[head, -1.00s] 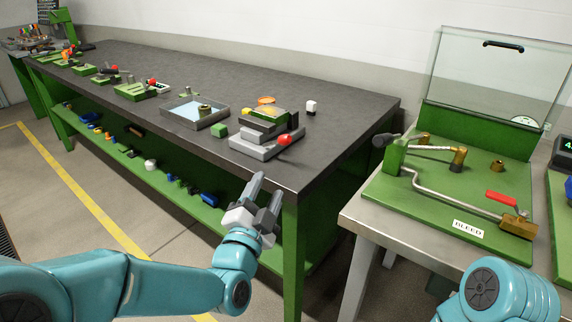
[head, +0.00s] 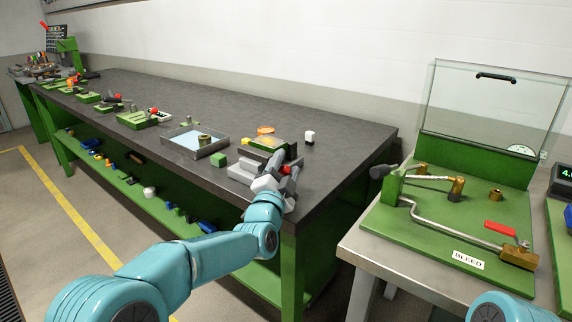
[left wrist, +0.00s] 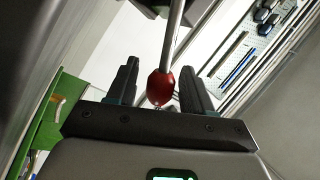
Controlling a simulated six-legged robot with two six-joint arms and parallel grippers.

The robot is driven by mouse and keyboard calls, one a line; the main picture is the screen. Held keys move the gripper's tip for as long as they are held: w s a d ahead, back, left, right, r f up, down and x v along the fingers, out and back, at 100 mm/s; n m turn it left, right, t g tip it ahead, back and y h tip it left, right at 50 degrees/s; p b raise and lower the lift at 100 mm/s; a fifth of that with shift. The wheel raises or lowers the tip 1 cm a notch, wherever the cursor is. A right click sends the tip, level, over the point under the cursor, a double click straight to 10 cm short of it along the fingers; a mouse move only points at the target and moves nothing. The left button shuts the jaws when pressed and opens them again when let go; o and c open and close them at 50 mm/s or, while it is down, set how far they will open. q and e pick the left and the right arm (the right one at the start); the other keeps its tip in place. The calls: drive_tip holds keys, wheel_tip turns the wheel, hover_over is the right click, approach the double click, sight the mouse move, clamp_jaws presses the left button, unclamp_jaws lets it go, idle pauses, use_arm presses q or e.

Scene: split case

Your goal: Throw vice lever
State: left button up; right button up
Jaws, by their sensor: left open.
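The vice (head: 243,168) is grey with a green and yellow top and stands near the right corner of the dark bench. Its lever shows in the left wrist view as a metal rod with a red knob (left wrist: 160,88); in the head view the knob is mostly hidden by my gripper. My left gripper (head: 288,178) is at the vice's front right side. In the left wrist view its two fingers (left wrist: 159,72) stand apart, one on each side of the knob. They are open, and I see no clear contact. My right gripper is out of view.
The dark bench (head: 220,92) carries a tray (head: 170,138), a green cube (head: 219,159), a white block (head: 310,136) and several fixtures farther left. A separate table with a green bleed rig (head: 460,215) and clear cover stands at right.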

use_arm(q)
drive_tip(key=shift+w+d, duration=0.15)
drive_tip(key=shift+w, duration=0.25)
drive_tip(key=shift+r, duration=0.1)
drive_tip(key=shift+c, duration=0.3)
clamp_jaws()
